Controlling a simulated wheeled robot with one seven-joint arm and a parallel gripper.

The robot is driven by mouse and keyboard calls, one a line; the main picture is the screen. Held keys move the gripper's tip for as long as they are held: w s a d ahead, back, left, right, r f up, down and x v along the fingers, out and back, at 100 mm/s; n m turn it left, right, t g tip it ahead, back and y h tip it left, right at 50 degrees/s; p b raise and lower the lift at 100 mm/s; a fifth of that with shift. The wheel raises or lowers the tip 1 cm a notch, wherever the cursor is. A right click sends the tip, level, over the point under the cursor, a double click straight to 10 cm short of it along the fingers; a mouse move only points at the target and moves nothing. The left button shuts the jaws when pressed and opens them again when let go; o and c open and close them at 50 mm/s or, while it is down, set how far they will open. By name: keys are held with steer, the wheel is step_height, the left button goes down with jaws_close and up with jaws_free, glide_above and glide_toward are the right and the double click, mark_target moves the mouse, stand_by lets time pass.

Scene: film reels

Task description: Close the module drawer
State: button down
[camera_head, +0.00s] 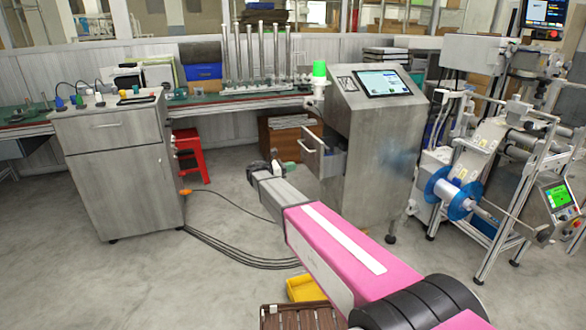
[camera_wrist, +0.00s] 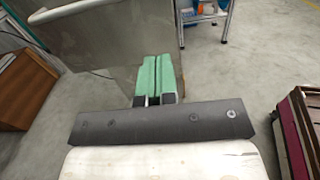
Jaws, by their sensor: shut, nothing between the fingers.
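The module drawer (camera_head: 311,153) is pulled out from the left side of the grey metal cabinet (camera_head: 372,140) with the touchscreen on top. Its front panel carries a handle. My gripper (camera_head: 289,166) is in front of the drawer, to its lower left in the head view. In the wrist view my gripper (camera_wrist: 157,62) shows two green fingers pressed together with nothing between them. A smooth grey metal panel (camera_wrist: 95,38) stands just beyond and left of the fingers; I cannot tell whether they touch it.
A grey cabinet (camera_head: 118,165) stands at left, with a red stool (camera_head: 191,155) behind it. Cables lie on the floor. A yellow bin (camera_head: 304,289) and a brown crate (camera_head: 290,317) are near my arm. A machine with a blue reel (camera_head: 452,195) stands at right.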

glide_toward(337, 159)
steer(key=shift+w+a+f, duration=0.1)
steer(key=shift+a+f, duration=0.05)
steer(key=shift+a, duration=0.45)
steer(key=shift+w+a+f, duration=0.1)
steer(key=shift+a, duration=0.45)
steer(key=shift+d, duration=0.1)
steer(key=x, duration=1.2)
steer(key=shift+w+d, duration=0.15)
steer(key=shift+d, duration=0.2)
